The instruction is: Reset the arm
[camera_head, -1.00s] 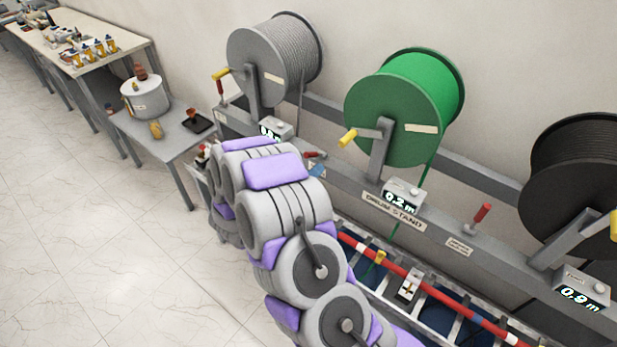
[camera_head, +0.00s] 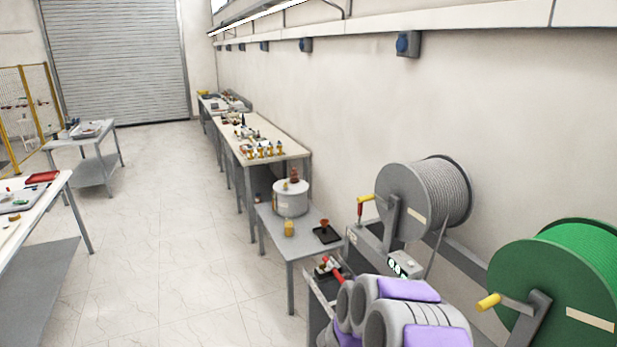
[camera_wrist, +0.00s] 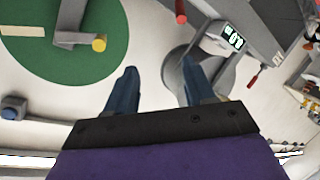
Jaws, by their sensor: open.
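My gripper (camera_wrist: 157,82) shows in the wrist view with its two blue-grey fingers apart and nothing between them. In that view the green drum (camera_wrist: 65,60) is at the upper left, beyond the left finger, and a grey drum stand part with a lit display (camera_wrist: 233,40) is at the upper right. In the head view my grey and purple arm fills the bottom, right of centre, in front of the drum stand. The gripper itself is hidden in the head view.
In the head view a grey cable drum (camera_head: 415,200) and a green drum (camera_head: 555,285) stand along the right wall. A small table (camera_head: 275,232) with a white pot (camera_head: 290,198) and a long workbench (camera_head: 262,140) lie beyond. The tiled floor (camera_head: 170,250) to the left is clear.

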